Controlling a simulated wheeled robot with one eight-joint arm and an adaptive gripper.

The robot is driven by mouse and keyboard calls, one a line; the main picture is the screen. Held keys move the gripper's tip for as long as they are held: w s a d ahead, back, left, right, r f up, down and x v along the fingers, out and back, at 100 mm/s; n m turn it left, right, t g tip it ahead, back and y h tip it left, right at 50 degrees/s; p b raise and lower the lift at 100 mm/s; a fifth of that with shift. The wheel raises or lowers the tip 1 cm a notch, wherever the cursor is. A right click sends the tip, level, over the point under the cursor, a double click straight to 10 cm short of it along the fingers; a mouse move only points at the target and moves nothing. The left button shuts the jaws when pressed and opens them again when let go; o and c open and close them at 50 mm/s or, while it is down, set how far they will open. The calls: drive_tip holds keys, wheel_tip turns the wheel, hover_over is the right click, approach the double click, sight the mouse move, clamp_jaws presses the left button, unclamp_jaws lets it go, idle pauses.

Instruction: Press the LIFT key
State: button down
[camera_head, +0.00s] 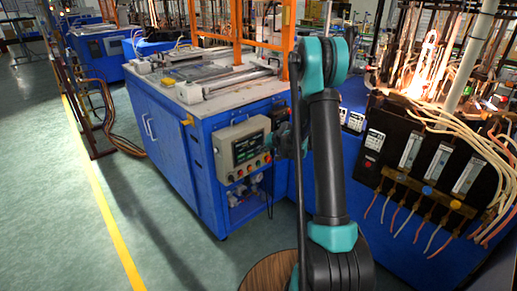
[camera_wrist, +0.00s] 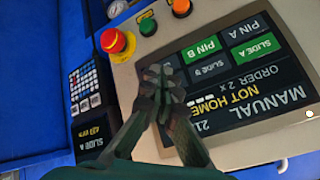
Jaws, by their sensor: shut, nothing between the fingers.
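The control panel (camera_head: 243,148) is a grey box on the front of a blue machine. In the wrist view its dark screen (camera_wrist: 285,98) appears upside down, with "MANUAL", "NOT HOME" and "ORDER 2" on it. I cannot read a LIFT key; my fingers cover the screen's left part. My gripper (camera_wrist: 162,80) is shut and empty, its tips over the screen's left edge. I cannot tell whether they touch it.
A red emergency stop (camera_wrist: 115,40) with a yellow collar, a green button (camera_wrist: 147,26) and an orange button (camera_wrist: 181,7) sit beside the screen. A separate keypad unit (camera_wrist: 85,88) is at left. Flowmeters (camera_head: 411,150) and hoses stand at right; the floor at left is clear.

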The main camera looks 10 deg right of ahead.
drive_tip(key=shift+w+a, duration=0.2)
drive_tip(key=shift+w, duration=0.1)
drive_tip(key=shift+w+a, duration=0.2)
drive_tip(key=shift+w, duration=0.05)
idle(0.7)
idle(0.3)
drive_tip(key=shift+s+d, duration=0.45)
drive_tip(key=shift+s, duration=0.2)
drive_tip(key=shift+s+d, duration=0.75)
drive_tip(key=shift+s, duration=0.25)
drive_tip(key=shift+s+d, duration=0.7)
drive_tip(key=shift+s, duration=0.3)
